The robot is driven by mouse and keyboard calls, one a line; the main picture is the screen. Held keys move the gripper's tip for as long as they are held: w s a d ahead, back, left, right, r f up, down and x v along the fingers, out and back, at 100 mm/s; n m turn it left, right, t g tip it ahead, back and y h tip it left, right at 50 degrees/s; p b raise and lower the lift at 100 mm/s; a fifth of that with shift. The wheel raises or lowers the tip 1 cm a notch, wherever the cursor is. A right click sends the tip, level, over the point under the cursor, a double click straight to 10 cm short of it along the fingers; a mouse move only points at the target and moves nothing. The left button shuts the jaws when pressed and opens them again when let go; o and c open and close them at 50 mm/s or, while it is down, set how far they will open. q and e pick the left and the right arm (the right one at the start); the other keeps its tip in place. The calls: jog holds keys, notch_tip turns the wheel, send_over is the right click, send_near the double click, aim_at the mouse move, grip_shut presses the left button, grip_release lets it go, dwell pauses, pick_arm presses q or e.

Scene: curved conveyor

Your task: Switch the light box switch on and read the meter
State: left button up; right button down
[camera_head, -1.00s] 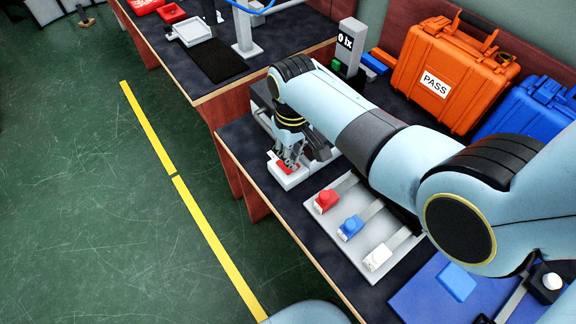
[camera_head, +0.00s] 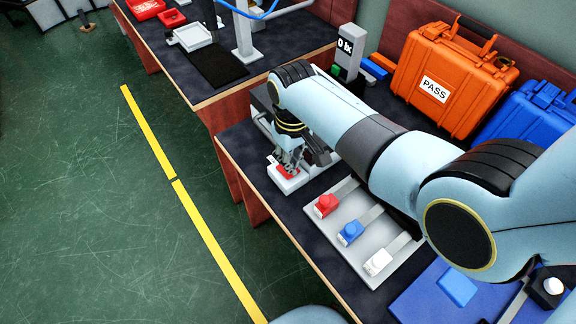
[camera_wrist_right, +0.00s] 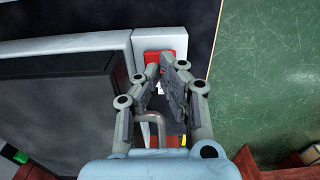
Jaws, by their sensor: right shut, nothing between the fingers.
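The light box switch is a red rocker (camera_head: 287,171) on a small white housing (camera_head: 288,184) at the table's front edge. In the right wrist view the red switch (camera_wrist_right: 153,57) shows just past my fingertips, partly hidden by them. My right gripper (camera_head: 287,162) is shut and empty, pointing down at the switch; whether it touches the switch I cannot tell. It also shows in the right wrist view (camera_wrist_right: 168,68). The meter (camera_head: 345,44), a grey post with a display, stands behind my arm and reads "0 lx". My left gripper is not in view.
A grey panel (camera_head: 335,236) with red, blue and white knobs lies to the right of the switch. An orange case (camera_head: 432,105) marked PASS and a blue case stand at the back. A second table (camera_head: 270,84) lies beyond. The green floor at left is clear.

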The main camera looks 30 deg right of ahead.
jog(key=shift+f+b, duration=0.85)
jog(key=shift+f, duration=0.35)
dwell(0.8)
notch_tip(320, 180, up, 7)
jog(key=p, duration=0.8)
jog(key=shift+s+f, duration=0.1)
dwell(0.5)
